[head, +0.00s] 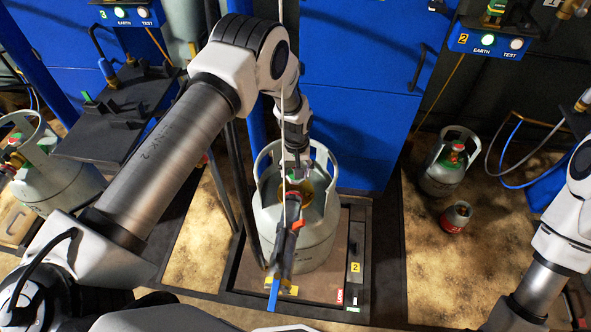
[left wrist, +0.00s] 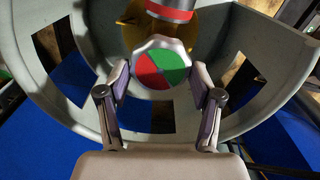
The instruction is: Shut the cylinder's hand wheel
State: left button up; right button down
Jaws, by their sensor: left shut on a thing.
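The grey-green gas cylinder (head: 302,246) stands upright on the scale in the middle of the head view, with a tall collar around its valve. In the left wrist view its hand wheel (left wrist: 160,68) has a pale scalloped rim and a red and green face. My left gripper (left wrist: 160,95) reaches down inside the collar, its two fingers shut on the hand wheel from either side. In the head view the gripper (head: 297,170) partly hides the valve. A red and grey fitting (left wrist: 170,10) shows just beyond the wheel. My right gripper is out of view; only its arm shows.
A filling handle (head: 283,240) hangs on a cable in front of the cylinder. Blue cabinet panels (head: 365,80) stand behind it. Other cylinders stand at left (head: 60,180) and right (head: 440,175), with a small one (head: 456,217) on the floor nearby.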

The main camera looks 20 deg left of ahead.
pick_arm(q)
jog(key=m, duration=0.6)
jog(key=shift+d, duration=0.15)
jog(key=m, duration=0.6)
jog(key=shift+d+m, duration=0.15)
jog(key=shift+m, duration=0.25)
jog(key=m, duration=0.6)
jog(key=shift+s+p, duration=0.15)
jog(key=shift+p, duration=0.2)
jog(key=m, duration=0.7)
jog(key=shift+s+p, duration=0.15)
jog(key=shift+p, duration=0.15)
jog(key=o, duration=1.1)
jog(key=shift+o, duration=0.2)
